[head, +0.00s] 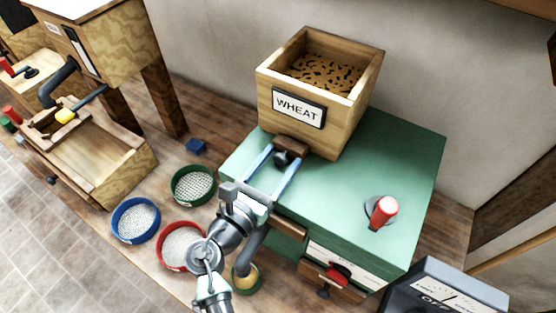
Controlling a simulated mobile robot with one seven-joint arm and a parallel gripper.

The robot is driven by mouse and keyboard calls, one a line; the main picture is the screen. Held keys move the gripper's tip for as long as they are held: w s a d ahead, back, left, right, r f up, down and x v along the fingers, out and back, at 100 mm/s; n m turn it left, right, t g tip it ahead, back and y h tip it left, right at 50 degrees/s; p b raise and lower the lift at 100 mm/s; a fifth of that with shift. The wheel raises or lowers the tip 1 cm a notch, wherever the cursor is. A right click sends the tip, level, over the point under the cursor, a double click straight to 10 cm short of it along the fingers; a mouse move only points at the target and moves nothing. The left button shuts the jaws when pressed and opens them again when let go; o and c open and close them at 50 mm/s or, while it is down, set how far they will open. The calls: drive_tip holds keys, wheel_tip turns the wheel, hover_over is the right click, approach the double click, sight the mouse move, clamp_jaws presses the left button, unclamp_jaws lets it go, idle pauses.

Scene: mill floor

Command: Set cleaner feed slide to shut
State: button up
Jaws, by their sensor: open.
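The cleaner is a green-topped machine (345,175) with a wooden hopper (344,112) labelled WHEAT on it, holding brown grain. At the hopper's lower front a brown wooden slide (292,143) sticks out, with a dark knob (283,157) on its front. My gripper (286,154) is open, its two blue fingers reaching toward the hopper, one on each side of the knob. I cannot tell whether the fingers touch the knob.
A red-handled lever (383,211) stands on the green top at right. Green (193,184), blue (136,220) and red (181,246) sieves lie on the bench at left. A meter box reading OFF (445,292) is at lower right. A wooden machine (95,150) stands at far left.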

drive_tip(key=b+v, duration=0.2)
drive_tip(key=v, duration=1)
drive_tip(key=shift+s+a+b, duration=0.2)
drive_tip(key=shift+s+b, duration=0.1)
drive_tip(key=shift+s, duration=0.05)
